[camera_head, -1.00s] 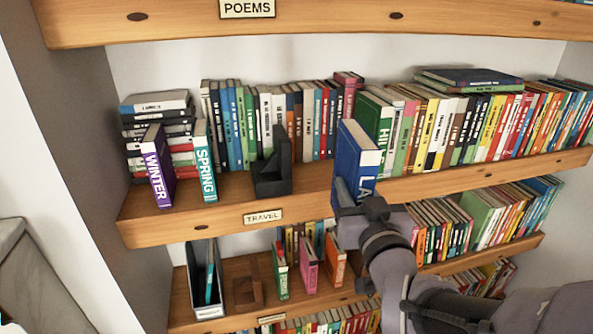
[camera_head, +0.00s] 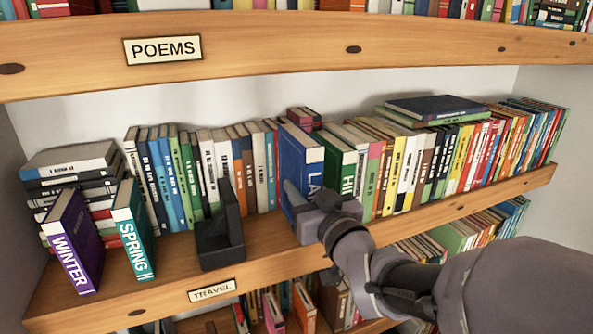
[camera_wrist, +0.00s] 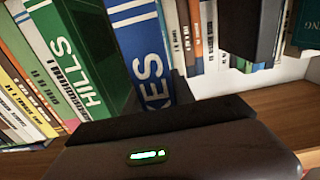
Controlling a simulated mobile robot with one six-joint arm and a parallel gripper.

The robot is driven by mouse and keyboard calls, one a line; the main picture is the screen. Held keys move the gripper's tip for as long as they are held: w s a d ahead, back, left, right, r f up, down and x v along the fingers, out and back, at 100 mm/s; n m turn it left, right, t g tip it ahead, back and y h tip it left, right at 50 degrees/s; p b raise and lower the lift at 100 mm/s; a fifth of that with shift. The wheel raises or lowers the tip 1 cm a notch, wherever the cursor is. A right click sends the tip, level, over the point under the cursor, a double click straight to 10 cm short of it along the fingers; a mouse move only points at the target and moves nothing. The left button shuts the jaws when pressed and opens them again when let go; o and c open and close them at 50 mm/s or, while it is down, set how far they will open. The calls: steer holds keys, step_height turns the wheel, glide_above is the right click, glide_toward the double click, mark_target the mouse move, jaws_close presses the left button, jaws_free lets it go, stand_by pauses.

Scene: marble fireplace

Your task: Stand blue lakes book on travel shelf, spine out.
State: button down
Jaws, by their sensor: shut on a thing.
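The blue lakes book (camera_head: 298,165) stands upright on the travel shelf (camera_head: 110,287), left of the green hills book (camera_head: 336,163). Its lettered spine faces out, partly hidden by my gripper. My gripper (camera_head: 308,205) is shut on the lower part of the lakes book. In the wrist view the blue spine (camera_wrist: 148,62) shows the letters "KES", with the green hills book (camera_wrist: 85,60) beside it. The book's bottom edge is hidden behind my gripper, so I cannot tell whether it touches the board. The travel label (camera_head: 212,290) is on the shelf's front edge.
A black bookend (camera_head: 220,235) stands left of the lakes book, with a bare gap between. The purple winter book (camera_head: 75,245) and teal spring book (camera_head: 133,232) stand further left. A packed row continues right of hills. The poems shelf (camera_head: 270,50) runs above.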

steer(key=w+d+f+b, duration=0.1)
steer(key=w+f, duration=0.2)
steer(key=w, duration=0.2)
steer(key=shift+w+f+b, duration=0.25)
steer(key=shift+f+b, duration=0.15)
steer(key=shift+f, duration=0.2)
steer(key=c, duration=1)
jaws_free()
steer(key=shift+c, duration=0.2)
steer(key=shift+r, duration=0.1)
